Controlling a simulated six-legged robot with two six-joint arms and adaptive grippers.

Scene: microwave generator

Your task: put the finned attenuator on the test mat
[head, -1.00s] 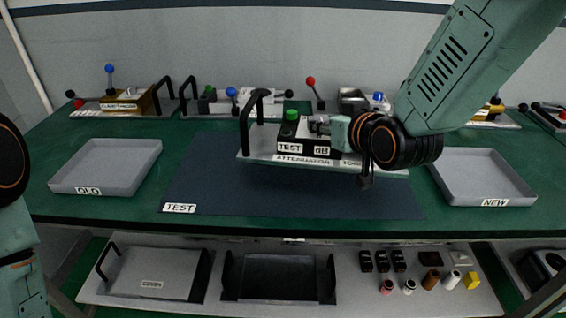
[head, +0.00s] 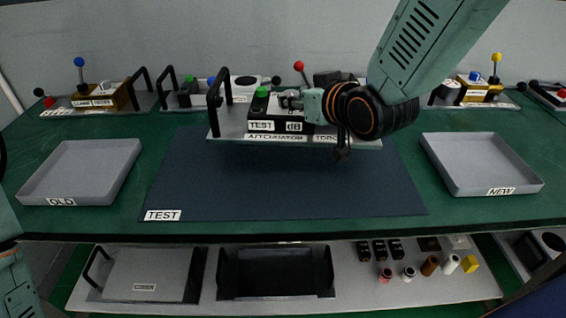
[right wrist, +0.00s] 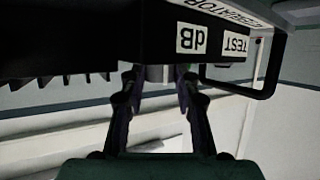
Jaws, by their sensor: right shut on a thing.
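The finned attenuator (head: 283,124) is a black block with TEST and dB labels and a green knob, on a pale plate with a black handle. In the right wrist view the attenuator (right wrist: 110,35) fills the top, with its fins at the left. My right gripper (head: 296,101) is shut on a small metal part of it. The fingers also show in the right wrist view (right wrist: 157,85). The plate appears over the back of the dark blue test mat (head: 290,185), apparently raised. The mat's front is bare. My left gripper is out of view.
A grey OLD tray (head: 28,190) lies left of the mat and a NEW tray (head: 515,180) right of it, both empty. Several devices with levers, such as a brass-coloured one (head: 104,97), line the back. A shelf below holds a black tray (head: 275,272) and small parts.

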